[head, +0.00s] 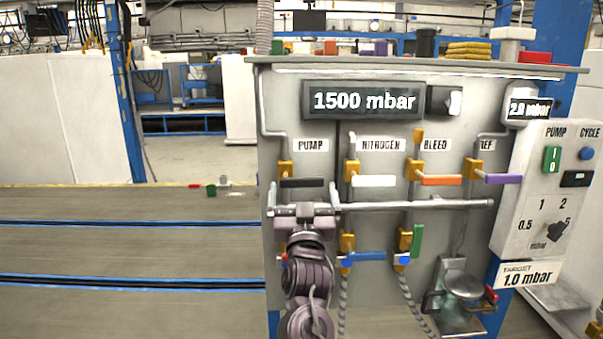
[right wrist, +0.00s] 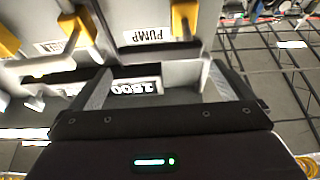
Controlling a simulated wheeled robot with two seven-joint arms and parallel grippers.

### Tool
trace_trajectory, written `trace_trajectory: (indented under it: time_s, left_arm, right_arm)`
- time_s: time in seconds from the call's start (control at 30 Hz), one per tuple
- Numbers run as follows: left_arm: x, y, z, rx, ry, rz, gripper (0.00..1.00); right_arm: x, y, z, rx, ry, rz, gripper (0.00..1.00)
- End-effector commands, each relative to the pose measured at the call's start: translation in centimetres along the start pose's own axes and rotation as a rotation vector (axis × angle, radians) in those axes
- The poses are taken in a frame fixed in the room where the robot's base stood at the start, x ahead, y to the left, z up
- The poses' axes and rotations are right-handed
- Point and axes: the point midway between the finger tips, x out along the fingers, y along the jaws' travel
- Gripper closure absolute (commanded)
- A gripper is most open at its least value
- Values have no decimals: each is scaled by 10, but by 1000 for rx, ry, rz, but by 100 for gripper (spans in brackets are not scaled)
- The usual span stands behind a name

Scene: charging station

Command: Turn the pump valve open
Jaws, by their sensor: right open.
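The pump valve sits under the PUMP label on the grey panel (head: 375,135). Its black handle (head: 302,183) lies horizontal, with a yellow body (head: 285,169) at its left end. My right gripper (head: 303,190) is open in front of this handle, with one finger near each end; the gap in depth is hard to judge. In the right wrist view the panel appears upside down. The open fingers (right wrist: 157,72) stand apart with nothing visibly held between them, and the pump valve's yellow body (right wrist: 185,18) shows beyond them. My left gripper is not in view.
White (head: 374,181), orange (head: 441,180) and purple (head: 503,179) handles lie horizontal to the right. A metal pipe (head: 430,205) crosses below them. Blue (head: 368,257) and green (head: 417,240) handles sit lower. The display (head: 364,101) reads 1500 mbar. A control box (head: 522,222) stands at right.

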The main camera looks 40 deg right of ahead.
Motion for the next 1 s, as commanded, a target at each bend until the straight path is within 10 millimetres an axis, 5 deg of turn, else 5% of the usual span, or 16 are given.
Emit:
trace_trajectory:
  time_s: [0.4,0.77,1.0]
  left_arm:
    - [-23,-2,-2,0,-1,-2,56]
    - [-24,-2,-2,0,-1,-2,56]
    - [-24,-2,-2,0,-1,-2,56]
  right_arm:
    - [62,-1,-1,-2,-2,-3,0]
    - [68,-1,2,-1,-4,-3,0]
    - [68,-1,2,-1,-4,-4,29]
